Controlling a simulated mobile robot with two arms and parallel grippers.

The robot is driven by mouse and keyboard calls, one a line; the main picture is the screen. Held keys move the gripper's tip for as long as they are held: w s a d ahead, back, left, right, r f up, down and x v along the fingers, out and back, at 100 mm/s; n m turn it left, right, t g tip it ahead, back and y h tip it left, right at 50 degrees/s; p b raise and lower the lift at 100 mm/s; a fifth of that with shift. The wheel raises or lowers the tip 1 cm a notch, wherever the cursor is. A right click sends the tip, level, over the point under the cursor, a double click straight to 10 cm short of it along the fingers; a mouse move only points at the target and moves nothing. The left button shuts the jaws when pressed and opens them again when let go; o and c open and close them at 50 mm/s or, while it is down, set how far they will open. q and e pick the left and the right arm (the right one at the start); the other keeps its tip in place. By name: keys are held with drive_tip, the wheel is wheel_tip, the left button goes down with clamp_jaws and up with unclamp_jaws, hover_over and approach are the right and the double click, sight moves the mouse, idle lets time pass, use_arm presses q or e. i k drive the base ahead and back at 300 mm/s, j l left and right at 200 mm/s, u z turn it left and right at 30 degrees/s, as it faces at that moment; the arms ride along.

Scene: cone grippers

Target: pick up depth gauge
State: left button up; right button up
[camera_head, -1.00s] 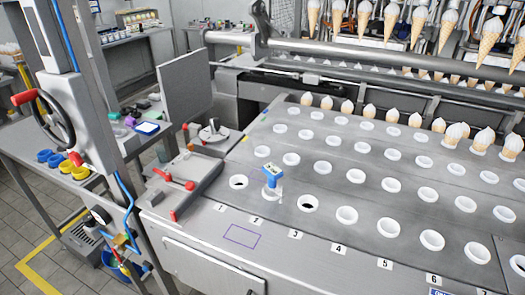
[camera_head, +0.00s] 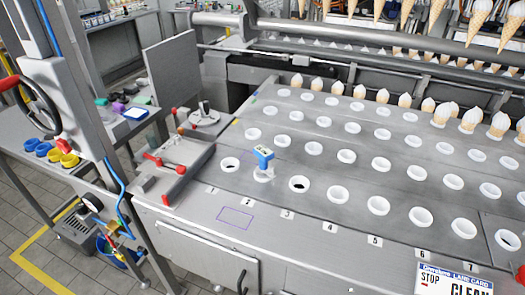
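The depth gauge (camera_head: 264,157) is a small blue T-shaped tool with a pale display on its head. It stands upright in a white ring socket (camera_head: 263,175) in the front row of the steel plate, above the label 2. Its lower end is hidden in the socket. Neither of my grippers shows in the head view.
The steel plate (camera_head: 330,226) carries rows of white ring sockets, with ice-cream cones along its back rows. A purple outlined rectangle (camera_head: 235,218) is bare. A red-handled clamp (camera_head: 165,162) lies left of the plate.

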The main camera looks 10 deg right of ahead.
sight(264, 172)
drive_tip(key=j+z, duration=0.3)
drive_tip(key=j, duration=0.35)
drive_tip(key=k+j+z, duration=0.1)
drive_tip(key=j+z, duration=0.2)
drive_tip(key=j, duration=0.3)
